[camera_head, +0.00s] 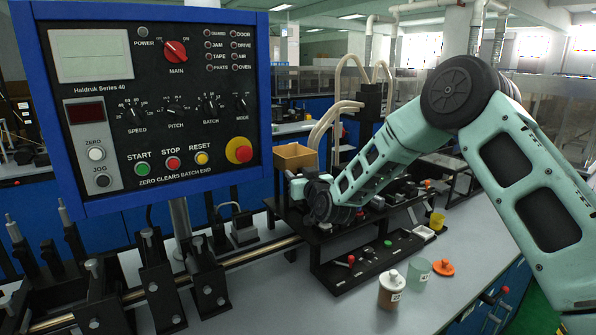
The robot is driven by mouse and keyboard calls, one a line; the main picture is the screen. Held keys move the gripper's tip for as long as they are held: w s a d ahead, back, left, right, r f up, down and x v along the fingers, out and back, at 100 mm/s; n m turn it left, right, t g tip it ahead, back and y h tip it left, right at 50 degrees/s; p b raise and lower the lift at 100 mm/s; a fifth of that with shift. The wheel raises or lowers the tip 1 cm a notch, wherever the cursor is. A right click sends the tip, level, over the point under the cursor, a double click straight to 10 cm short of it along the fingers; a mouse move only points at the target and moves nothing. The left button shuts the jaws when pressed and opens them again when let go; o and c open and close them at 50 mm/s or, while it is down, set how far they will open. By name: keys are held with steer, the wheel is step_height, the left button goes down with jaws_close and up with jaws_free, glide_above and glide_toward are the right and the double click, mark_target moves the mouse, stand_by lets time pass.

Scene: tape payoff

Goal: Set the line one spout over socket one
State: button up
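Several beige curved spout tubes rise around a black post (370,102) behind my arm. A lower pair of tubes (322,124) bends down to the left, toward a cardboard box. An upper pair (348,66) arches above the post. I cannot tell which tube is the line one spout. No socket can be made out as socket one; my arm covers part of the black fixture (322,262). My arm's end (302,188) is low over that fixture, in front of the tubes and apart from them as far as I see. Its fingers are not clearly visible.
A blue-framed control panel (150,95) fills the left. Black clamp brackets (160,285) line a metal rod below it. Bare bench (345,312) lies left of the jar.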

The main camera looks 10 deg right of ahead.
steer(key=shift+w, duration=0.4)
jaws_close()
